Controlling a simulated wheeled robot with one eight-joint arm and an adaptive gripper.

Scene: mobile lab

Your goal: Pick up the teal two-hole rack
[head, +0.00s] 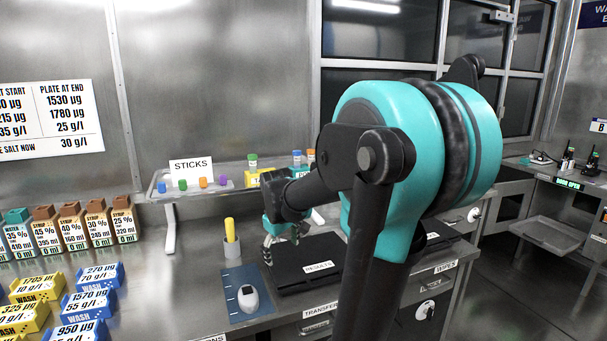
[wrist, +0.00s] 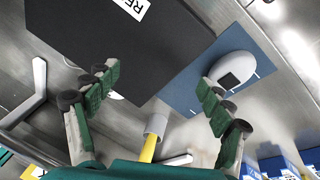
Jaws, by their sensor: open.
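The teal two-hole rack (head: 301,173) is on the raised shelf at the back of the bench in the head view. Blue-topped and orange-topped tubes show above it, and my arm hides its lower part. I cannot make it out surely in the wrist view. My gripper (head: 283,245) is open and empty, above the bench in front of the shelf and below the rack's level in the picture. In the wrist view my gripper (wrist: 158,88) has its green-padded fingers spread wide over the black board and blue mat, with nothing between them.
A yellow rack (head: 253,178) with a green-capped tube stands left of the teal one. Coloured bottles and blocks fill the left.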

